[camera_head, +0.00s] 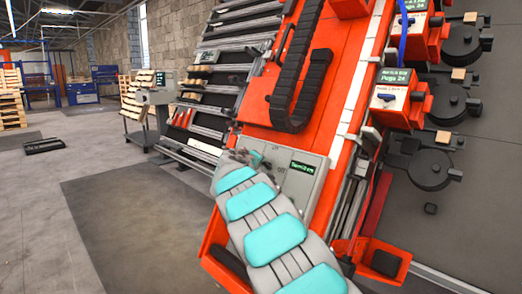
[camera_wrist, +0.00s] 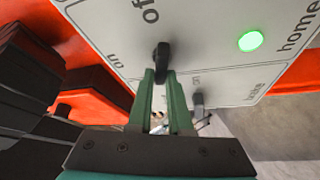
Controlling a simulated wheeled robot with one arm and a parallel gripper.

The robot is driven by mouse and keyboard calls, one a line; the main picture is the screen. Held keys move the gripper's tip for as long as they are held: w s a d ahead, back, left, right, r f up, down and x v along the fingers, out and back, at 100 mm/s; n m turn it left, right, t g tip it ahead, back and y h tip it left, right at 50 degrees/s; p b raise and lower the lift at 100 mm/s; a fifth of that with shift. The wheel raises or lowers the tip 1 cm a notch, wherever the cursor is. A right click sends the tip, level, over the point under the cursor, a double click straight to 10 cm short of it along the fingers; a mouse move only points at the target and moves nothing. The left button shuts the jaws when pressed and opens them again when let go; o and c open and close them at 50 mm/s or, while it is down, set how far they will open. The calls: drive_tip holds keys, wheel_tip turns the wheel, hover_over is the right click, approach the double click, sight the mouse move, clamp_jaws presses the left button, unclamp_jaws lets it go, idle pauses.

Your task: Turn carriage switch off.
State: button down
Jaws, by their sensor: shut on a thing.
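The grey control panel (camera_wrist: 215,25) fills the upper wrist view, its lettering upside down. A black switch (camera_wrist: 162,57) sits between the printed words "off" and "on". My gripper (camera_wrist: 162,78) is shut on this switch with its green fingers. Which word the switch points to is hard to tell. A second dark switch (camera_wrist: 197,101) sits beside the right finger. A round green light (camera_wrist: 249,40) glows near the word "home". In the head view, the panel (camera_head: 306,187) is on the orange gantry, and my arm covers part of it.
A small green-lettered display (camera_head: 303,168) is on the panel. The orange gantry (camera_head: 262,95) rises behind it with a black cable chain (camera_head: 291,110). Round black units (camera_head: 447,102) stand at right. Open floor (camera_head: 110,205) lies at left, with wooden pallets (camera_head: 10,100) farther back.

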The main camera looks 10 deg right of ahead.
drive_tip(key=n+p, duration=0.2)
drive_tip(key=p, duration=0.1)
drive_tip(key=n+g+y+p, duration=0.1)
drive_tip(key=n+p, duration=0.1)
drive_tip(key=p, duration=0.1)
drive_tip(key=shift+a+y+p, duration=0.1)
drive_tip(key=shift+y+p, duration=0.2)
drive_tip(key=shift+p, duration=0.1)
drive_tip(key=c, duration=0.8)
unclamp_jaws()
drive_tip(key=shift+f, duration=0.1)
drive_tip(key=shift+c, duration=0.2)
drive_tip(key=b+v, duration=0.1)
drive_tip(key=v, duration=0.6)
drive_tip(key=shift+s+r, duration=0.25)
drive_tip(key=shift+s, duration=0.05)
drive_tip(key=shift+a, duration=0.15)
